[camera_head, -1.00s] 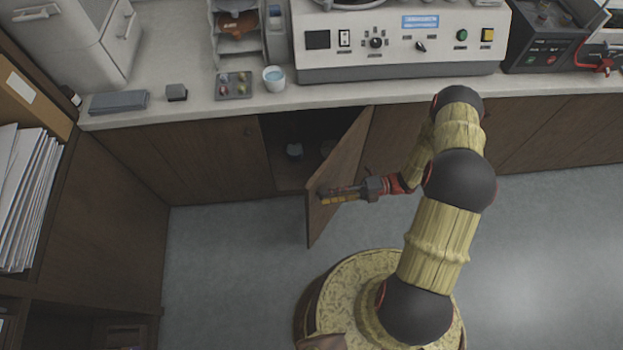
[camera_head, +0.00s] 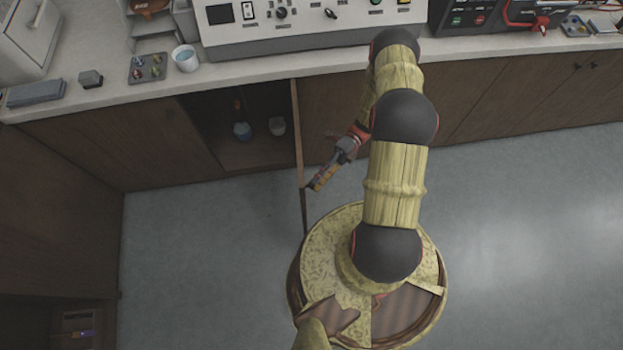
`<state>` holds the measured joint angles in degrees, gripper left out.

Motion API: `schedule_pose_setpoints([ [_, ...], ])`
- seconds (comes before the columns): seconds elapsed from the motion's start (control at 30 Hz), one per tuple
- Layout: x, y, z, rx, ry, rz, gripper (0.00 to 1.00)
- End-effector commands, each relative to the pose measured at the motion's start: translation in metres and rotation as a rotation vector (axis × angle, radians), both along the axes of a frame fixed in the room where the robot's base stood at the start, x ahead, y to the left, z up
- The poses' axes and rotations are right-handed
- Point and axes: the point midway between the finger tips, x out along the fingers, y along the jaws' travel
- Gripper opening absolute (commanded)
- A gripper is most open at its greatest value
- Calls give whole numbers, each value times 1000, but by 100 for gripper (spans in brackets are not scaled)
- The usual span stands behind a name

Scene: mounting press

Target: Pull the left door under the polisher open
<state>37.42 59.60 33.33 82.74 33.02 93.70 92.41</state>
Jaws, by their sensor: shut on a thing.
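The cabinet door (camera_head: 299,150) under the polisher (camera_head: 300,35) stands wide open, seen nearly edge-on, swung out from the right side of the opening. My gripper (camera_head: 314,187) is at the outer face of the door, close to its free edge, shut on the door's handle. The handle itself is hidden by the fingers. Inside the open cabinet (camera_head: 250,160) stand a dark bottle with a bluish base (camera_head: 241,131) and a pale small container (camera_head: 277,126).
The counter (camera_head: 120,85) holds a white cup (camera_head: 185,58), a small tray (camera_head: 147,68) and a grey flat case (camera_head: 36,92). Closed cabinet fronts (camera_head: 480,100) run to the right. The grey floor (camera_head: 210,250) left of the door is clear. My round base is just below the door.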

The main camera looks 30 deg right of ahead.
Motion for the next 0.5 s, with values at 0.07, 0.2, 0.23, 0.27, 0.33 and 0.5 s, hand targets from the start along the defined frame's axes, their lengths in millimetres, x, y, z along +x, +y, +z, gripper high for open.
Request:
schedule_pose_setpoints([
  [0.07,0,-2,-2,-4,-3,4,0],
  [0.2,0,-3,-2,-4,-3,6,0],
  [0.23,0,-3,-2,-4,-3,6,0],
  [0.27,0,-3,-2,-4,-3,6,0],
  [0.33,0,-3,-2,-5,-3,5,0],
  [0.5,0,-3,-2,-5,-3,5,25],
])
